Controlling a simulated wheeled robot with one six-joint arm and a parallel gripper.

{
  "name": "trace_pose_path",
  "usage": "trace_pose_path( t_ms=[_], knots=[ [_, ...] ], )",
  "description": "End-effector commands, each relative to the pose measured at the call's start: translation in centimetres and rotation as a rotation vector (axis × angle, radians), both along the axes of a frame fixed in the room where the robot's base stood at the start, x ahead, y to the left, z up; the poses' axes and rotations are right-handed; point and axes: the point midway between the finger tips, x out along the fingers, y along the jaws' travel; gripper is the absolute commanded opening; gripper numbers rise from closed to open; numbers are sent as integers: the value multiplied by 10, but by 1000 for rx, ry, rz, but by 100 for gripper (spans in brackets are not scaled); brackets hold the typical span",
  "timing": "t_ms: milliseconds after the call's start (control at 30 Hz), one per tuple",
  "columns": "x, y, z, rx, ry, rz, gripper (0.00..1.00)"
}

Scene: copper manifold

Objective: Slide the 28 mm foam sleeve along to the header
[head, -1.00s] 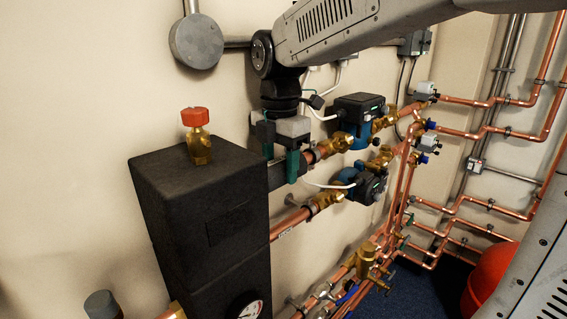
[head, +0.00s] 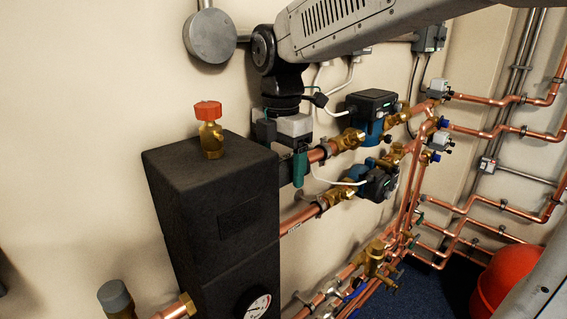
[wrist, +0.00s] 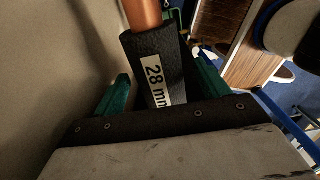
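The 28 mm foam sleeve (wrist: 154,62) is black with a white "28 mm" label and sits around a copper pipe (wrist: 143,14). My gripper (wrist: 160,72) has its green fingers on either side of the sleeve, apparently shut on it. In the head view my gripper (head: 290,167) reaches down over the upper pipe. A short stretch of the sleeve (head: 285,173) shows between the fingers, close to the header. The header (head: 215,210) appears to be the tall black insulated block at the left. The sleeve's header-side end is hidden, so I cannot tell whether they touch.
A brass valve with a red cap (head: 210,130) stands on the block. Right of my gripper are bare upper pipe, brass fittings and two pumps, one above (head: 370,110) and one below (head: 378,182). A second copper pipe (head: 300,217) runs beneath. The wall is close behind.

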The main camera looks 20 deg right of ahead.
Motion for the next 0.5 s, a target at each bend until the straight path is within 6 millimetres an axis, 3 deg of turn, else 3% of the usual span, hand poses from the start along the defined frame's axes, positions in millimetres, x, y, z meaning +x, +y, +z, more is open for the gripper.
trace_pose_path(
  t_ms=[267,500],
  knots=[
    [0,0,1,0,0,0,74],
    [1,0,32,0,-3,0,74]
  ],
)
